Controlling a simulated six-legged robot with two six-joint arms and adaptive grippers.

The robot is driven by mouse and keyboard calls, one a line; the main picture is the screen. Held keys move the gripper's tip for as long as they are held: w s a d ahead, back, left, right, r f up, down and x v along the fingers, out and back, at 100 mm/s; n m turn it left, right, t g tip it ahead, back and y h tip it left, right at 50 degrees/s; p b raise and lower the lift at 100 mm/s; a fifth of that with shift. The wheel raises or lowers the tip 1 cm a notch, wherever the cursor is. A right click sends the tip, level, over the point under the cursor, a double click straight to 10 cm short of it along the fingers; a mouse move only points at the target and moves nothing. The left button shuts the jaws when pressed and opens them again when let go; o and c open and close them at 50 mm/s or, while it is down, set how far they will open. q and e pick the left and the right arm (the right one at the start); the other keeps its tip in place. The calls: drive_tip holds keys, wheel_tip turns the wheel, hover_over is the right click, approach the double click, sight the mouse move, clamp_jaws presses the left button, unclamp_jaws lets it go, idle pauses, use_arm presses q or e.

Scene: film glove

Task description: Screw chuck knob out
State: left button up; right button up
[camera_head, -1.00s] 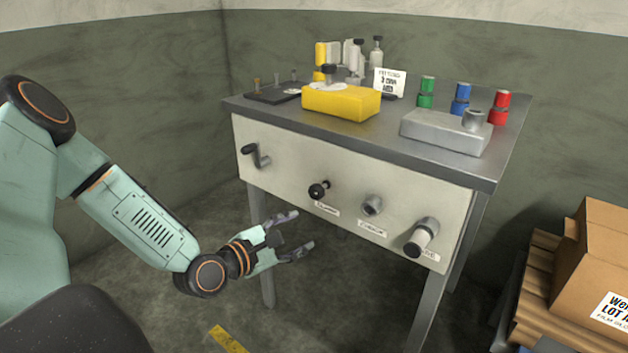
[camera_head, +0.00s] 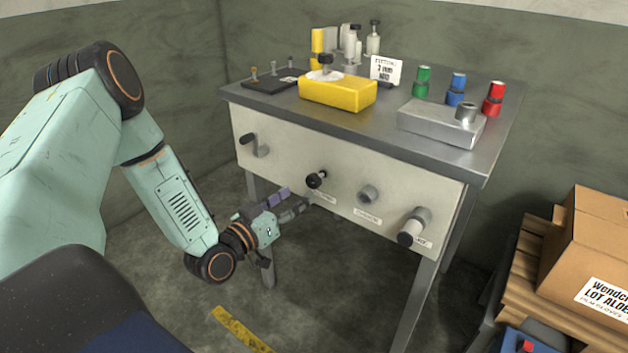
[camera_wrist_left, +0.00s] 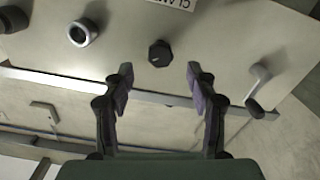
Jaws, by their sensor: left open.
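A black round knob (camera_head: 315,180) on a short metal stem sticks out of the pale front panel (camera_head: 290,152) of the metal bench. It also shows in the left wrist view (camera_wrist_left: 159,53), beside a partly cut-off label that appears to start with "CLAM". My left gripper (camera_head: 294,200) is open and empty, just below and left of this knob in the head view. In the wrist view its fingertips (camera_wrist_left: 160,75) are spread, with the knob between their lines and apart from them. I cannot tell which fitting is the chuck knob. My right gripper is not in view.
The panel also carries a crank (camera_head: 250,145) at left, a hollow grey socket (camera_head: 367,195) and a larger grey handle (camera_head: 412,228) at right. A yellow block (camera_head: 337,94), a grey block (camera_head: 438,124) and coloured cylinders stand on top.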

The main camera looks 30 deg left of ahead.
sight(311, 184)
use_arm(q)
drive_tip(key=shift+w+r+m, duration=0.1)
drive_tip(key=shift+w+m, duration=0.25)
drive_tip(key=shift+m, duration=0.35)
drive_tip(key=w+b, duration=0.1)
drive_tip(key=w, duration=0.1)
drive_tip(key=w+b, duration=0.1)
drive_tip(key=w, duration=0.1)
drive_tip(key=w+b, duration=0.1)
drive_tip(key=w, duration=0.1)
drive_tip(key=shift+d, duration=0.25)
drive_tip(key=shift+w, duration=0.55)
drive_tip(key=shift+c, duration=0.5)
drive_tip(key=c, duration=1.1)
